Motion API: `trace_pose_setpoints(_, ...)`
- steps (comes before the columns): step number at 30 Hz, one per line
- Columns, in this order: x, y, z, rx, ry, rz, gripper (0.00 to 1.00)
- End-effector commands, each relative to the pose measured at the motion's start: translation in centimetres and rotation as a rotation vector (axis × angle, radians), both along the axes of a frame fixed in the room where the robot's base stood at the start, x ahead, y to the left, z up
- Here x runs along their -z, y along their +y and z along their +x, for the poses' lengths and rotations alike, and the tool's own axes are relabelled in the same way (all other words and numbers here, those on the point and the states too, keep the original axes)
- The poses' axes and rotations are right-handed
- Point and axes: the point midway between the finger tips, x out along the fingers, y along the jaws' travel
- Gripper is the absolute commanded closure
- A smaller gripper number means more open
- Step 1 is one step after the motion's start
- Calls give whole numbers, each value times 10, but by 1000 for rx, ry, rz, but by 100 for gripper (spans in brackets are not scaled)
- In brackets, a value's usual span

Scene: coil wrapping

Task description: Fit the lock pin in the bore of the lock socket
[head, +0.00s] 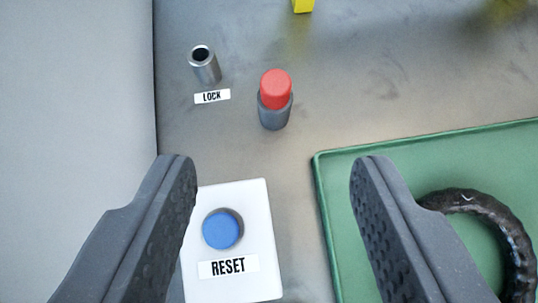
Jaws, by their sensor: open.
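The lock socket (207,71) is a small metal cylinder at upper left, with a dark open bore in its top and a LOCK label in front. The bore looks empty. What appears to be the lock pin (275,88) stands upright to the right of the socket. It has a red head above a dark grey cylindrical part; I cannot tell whether that part is a holder or the pin's own body. My gripper (274,170) is open and empty, its two dark fingers wide apart. The red head shows between and beyond the fingertips, apart from them.
A white panel (260,203) with a blue button (221,229) and a RESET label lies between my fingers. A green tray (333,195) holds a dark ring-shaped coil (515,232) at right. A yellow object (302,5) is at the top edge. The grey surface around the red head is clear.

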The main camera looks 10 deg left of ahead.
Motion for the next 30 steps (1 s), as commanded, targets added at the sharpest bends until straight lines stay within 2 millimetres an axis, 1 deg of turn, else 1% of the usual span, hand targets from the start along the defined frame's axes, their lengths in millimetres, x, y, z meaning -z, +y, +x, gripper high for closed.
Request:
trace_pose_setpoints(1, 13, 0, 1, -2, 10, 1, 51)
trace_pose_setpoints(3, 20, 0, 2, -4, 18, 0, 51)
trace_pose_setpoints(8, 30, 1, 9, -5, 22, 0, 51)
trace_pose_setpoints(11, 39, 3, 18, -6, 22, -1, 51)
trace_pose_setpoints(18, 66, 6, 45, -4, 19, 0, 51)
trace_pose_setpoints(22, 76, 8, 57, -4, 17, -1, 51)
trace_pose_setpoints(30, 88, 8, 66, -3, 20, -1, 51)
